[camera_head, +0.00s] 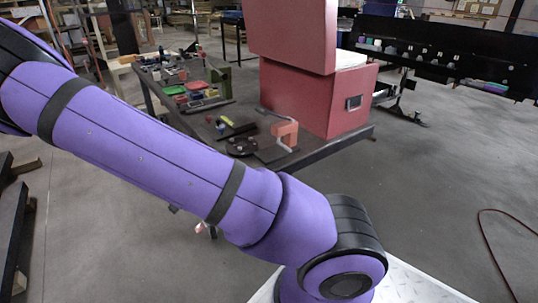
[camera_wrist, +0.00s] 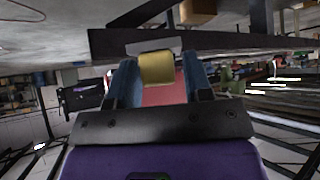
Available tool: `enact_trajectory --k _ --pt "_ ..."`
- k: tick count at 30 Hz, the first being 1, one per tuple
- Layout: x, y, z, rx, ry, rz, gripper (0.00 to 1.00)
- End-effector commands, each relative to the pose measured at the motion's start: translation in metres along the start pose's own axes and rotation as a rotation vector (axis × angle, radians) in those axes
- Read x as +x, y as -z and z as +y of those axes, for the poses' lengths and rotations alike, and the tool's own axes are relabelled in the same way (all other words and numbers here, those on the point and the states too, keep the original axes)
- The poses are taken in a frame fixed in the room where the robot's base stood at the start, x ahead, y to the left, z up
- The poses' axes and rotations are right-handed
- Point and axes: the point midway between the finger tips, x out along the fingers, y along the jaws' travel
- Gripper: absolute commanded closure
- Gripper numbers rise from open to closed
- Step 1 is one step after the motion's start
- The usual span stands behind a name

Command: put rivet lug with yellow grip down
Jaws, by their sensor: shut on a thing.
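My gripper (camera_wrist: 157,75) shows in the wrist view with its two blue fingers on either side of a yellow grip. It is shut on the rivet lug with yellow grip (camera_wrist: 157,68). A flat grey part shows just beyond the yellow grip, and I cannot tell whether it belongs to the lug. In the head view my purple arm crosses the left and middle, and neither the gripper nor the lug can be seen there.
A dark workbench (camera_head: 336,143) carries a red box (camera_head: 312,97) with a raised lid, an orange clamp (camera_head: 285,133) and several small tools. A dark conveyor-like unit (camera_head: 450,50) stands at the upper right. Grey floor is open at the right, with a red cable (camera_head: 490,240).

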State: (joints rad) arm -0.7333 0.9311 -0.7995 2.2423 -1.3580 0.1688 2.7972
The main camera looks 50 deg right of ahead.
Motion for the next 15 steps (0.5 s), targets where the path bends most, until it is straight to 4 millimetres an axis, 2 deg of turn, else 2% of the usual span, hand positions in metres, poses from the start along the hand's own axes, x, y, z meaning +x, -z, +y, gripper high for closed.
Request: enact_trajectory --k 15 --pt "0.011 0.034 0.013 0.172 -0.165 -0.001 0.86"
